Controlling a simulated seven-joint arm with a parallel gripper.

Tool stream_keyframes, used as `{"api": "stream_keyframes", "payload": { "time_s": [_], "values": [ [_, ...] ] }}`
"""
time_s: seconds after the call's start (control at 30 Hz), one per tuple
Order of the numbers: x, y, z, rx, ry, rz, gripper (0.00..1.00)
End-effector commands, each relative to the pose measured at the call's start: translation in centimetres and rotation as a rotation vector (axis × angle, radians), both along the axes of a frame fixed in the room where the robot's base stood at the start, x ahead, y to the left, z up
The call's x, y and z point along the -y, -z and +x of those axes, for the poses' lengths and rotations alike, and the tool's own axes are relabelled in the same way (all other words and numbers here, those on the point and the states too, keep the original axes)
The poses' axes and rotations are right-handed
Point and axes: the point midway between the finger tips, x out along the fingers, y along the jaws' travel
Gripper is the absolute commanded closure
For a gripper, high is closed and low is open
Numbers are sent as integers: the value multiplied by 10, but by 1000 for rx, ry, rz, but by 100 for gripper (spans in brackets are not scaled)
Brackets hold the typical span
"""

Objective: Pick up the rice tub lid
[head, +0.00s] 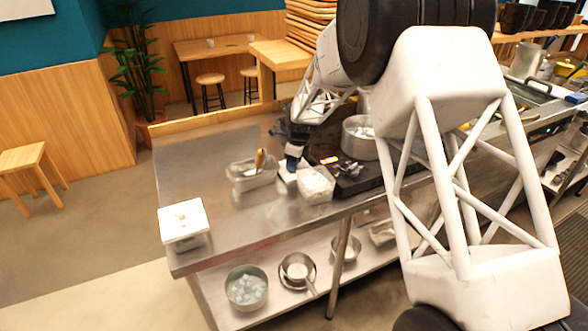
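My gripper (292,165) points down over the steel counter, left of the dark cooking surface. Its fingers are small and partly dark, so I cannot tell whether they are open or shut. A flat white piece (284,175), which may be the rice tub lid, lies right below the fingertips; I cannot tell whether they touch. A clear tub with white contents (317,186), perhaps the rice tub, stands just to its right with its top seemingly uncovered. Another white square box (183,221) with a light top and small pale items on it stands at the counter's left front corner.
A metal tray (249,178) with an orange-handled utensil (260,158) stands left of the gripper. A round metal pot (358,136) stands behind right. The counter (225,211) is clear between the white box and tubs. Bowls, including one with pale chunks (246,287), sit on the lower shelf.

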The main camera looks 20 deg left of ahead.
Motion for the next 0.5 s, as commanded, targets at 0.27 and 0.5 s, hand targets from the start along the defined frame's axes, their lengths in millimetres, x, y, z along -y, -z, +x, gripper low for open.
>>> {"api": "stream_keyframes", "payload": {
  "time_s": [0.27, 0.5],
  "values": [
    [0, 0, 0, 0, 0, 0, 88],
    [0, -2, 0, 1, 0, 0, 88]
  ]
}}
